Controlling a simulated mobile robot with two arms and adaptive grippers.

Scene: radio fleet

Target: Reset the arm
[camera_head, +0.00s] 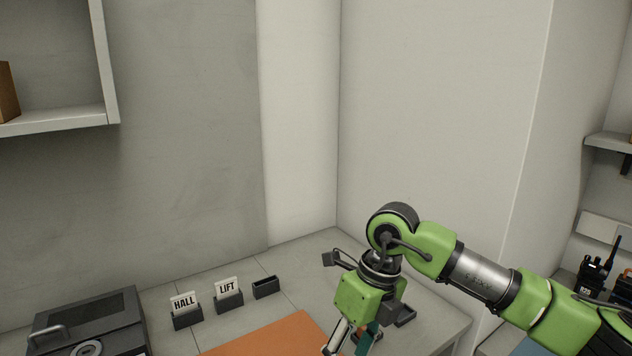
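My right arm (485,275) is green and silver and comes in from the right. Its gripper (352,340) hangs downward over the right part of the counter, beside the orange mat (265,335). The fingers run to the bottom edge of the picture, and their tips are cut off or hidden. A small teal piece (368,336) shows by the fingers; I cannot tell if it is held. My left arm and gripper are not in view.
Small dark holders with cards HALL (184,303) and LIFT (227,288) stand on the counter near an empty dark holder (265,287). A dark box with a handle (88,322) is at left. Walls close the back. Radios (594,275) stand at right by a shelf.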

